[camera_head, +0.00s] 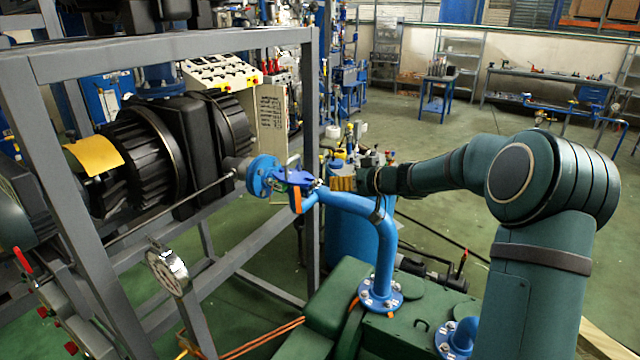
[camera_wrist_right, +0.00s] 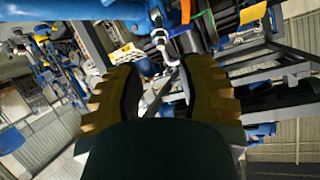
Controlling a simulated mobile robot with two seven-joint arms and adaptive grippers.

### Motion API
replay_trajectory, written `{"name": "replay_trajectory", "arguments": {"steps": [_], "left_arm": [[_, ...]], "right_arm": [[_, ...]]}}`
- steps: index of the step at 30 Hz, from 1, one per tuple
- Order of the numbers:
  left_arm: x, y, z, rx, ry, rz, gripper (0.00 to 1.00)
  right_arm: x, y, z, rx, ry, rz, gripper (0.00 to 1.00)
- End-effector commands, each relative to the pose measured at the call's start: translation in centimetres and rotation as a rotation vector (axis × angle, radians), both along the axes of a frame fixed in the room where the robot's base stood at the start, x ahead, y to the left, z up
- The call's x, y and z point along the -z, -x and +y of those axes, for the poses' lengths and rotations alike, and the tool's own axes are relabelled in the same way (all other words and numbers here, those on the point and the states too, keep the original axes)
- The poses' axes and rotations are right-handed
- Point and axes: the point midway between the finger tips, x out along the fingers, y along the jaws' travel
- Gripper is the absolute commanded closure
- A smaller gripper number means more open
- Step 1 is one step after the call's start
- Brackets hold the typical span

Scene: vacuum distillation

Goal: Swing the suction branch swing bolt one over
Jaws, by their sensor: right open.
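The suction branch is a blue pipe (camera_head: 378,225) that rises from a bolted flange and bends left to a blue flanged joint (camera_head: 262,176) at the grey frame. A small metal swing bolt (camera_wrist_right: 160,42) shows in the right wrist view, just beyond the fingertips and between them in the picture. It is too small to make out clearly in the head view. My right gripper (camera_head: 343,183) is beside the upper pipe bend, right of the joint. Its yellow toothed fingers (camera_wrist_right: 160,78) are apart with nothing held between them. My left gripper is not in view.
A grey steel frame (camera_head: 180,42) stands left around a dark ribbed pump (camera_head: 140,150). A pressure gauge (camera_head: 167,270) is at lower left. An orange strip (camera_head: 297,200) hangs below the joint. A green tank top (camera_head: 425,325) lies below. Open floor is at right.

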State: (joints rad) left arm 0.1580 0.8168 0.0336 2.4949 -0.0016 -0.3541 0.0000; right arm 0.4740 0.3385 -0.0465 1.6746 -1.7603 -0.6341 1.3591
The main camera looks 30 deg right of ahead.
Motion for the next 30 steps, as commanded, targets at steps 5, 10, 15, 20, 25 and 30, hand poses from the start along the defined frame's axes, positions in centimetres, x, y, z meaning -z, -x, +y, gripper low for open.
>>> {"name": "replay_trajectory", "arguments": {"steps": [5, 10, 15, 20, 25, 30], "left_arm": [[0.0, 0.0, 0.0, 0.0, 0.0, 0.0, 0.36], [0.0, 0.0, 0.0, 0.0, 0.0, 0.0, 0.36], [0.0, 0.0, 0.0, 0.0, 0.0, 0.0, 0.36], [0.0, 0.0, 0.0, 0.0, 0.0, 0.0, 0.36], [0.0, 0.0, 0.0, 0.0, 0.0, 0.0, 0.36], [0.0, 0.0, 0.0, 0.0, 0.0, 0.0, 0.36]], "right_arm": [[1.4, -3.3, 1.2, -0.001, -0.002, 0.0, 0.62], [2.4, -5.7, 2.0, 0.0, 0.0, 0.0, 0.62], [3.0, -7.1, 2.5, -0.001, -0.001, -0.001, 0.62], [3.2, -7.6, 2.7, 0.001, 0.0, -0.001, 0.62], [3.2, -7.6, 2.7, 0.001, 0.0, -0.001, 0.62], [3.2, -7.6, 2.7, 0.001, 0.0, -0.001, 0.94]]}}
